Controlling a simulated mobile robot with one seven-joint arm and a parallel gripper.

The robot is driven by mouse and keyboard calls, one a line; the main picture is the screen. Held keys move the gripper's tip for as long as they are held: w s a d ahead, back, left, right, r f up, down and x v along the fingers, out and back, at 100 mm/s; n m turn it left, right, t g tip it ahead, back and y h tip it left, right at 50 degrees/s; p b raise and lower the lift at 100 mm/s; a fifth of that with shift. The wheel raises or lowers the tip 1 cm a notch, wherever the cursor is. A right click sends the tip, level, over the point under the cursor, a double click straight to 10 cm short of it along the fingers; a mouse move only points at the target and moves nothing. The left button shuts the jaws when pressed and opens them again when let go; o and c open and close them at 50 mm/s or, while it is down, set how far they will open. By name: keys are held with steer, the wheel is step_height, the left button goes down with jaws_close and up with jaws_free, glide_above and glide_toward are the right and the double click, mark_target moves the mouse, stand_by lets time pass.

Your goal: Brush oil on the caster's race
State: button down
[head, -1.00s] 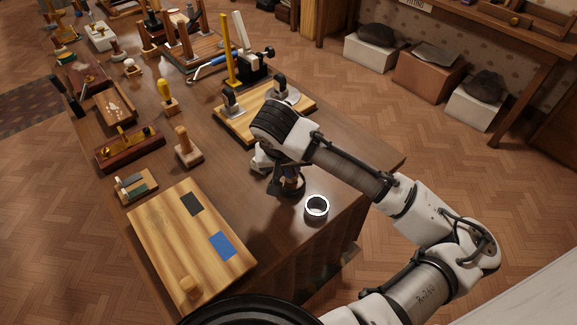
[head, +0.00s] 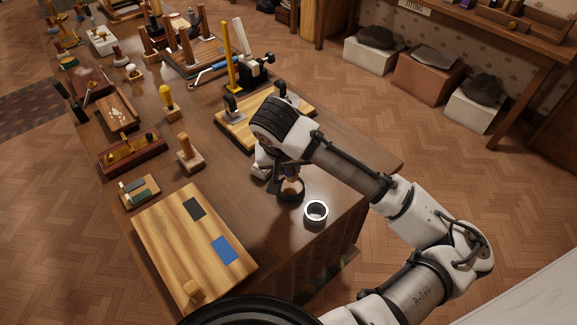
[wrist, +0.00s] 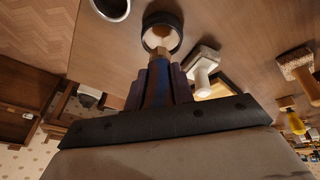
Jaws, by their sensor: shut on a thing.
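My gripper (head: 284,172) points down over the near right part of the workbench. It is shut on a slim wooden-looking piece, apparently the brush (wrist: 159,60), whose end shows past the fingers in the wrist view. Its tip is at a dark-rimmed round cup (wrist: 178,38) with a tan inside; I cannot tell whether it touches. The cup (head: 291,196) is partly hidden by my gripper in the head view. A second ring-shaped piece (head: 316,211), dark with a bright rim, stands just right of it. I cannot tell which piece is the caster.
A wooden board (head: 170,245) with dark and blue patches lies at the near left. A lighter board (head: 238,130) with metal blocks lies behind my arm. A wooden-handled stamp (head: 187,152), a yellow-handled tool (head: 168,103) and trays crowd the left. The bench's right edge is close.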

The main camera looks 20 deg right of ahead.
steer(key=shift+r+p, duration=1.35)
steer(key=shift+r, duration=0.75)
steer(key=shift+f, duration=0.1)
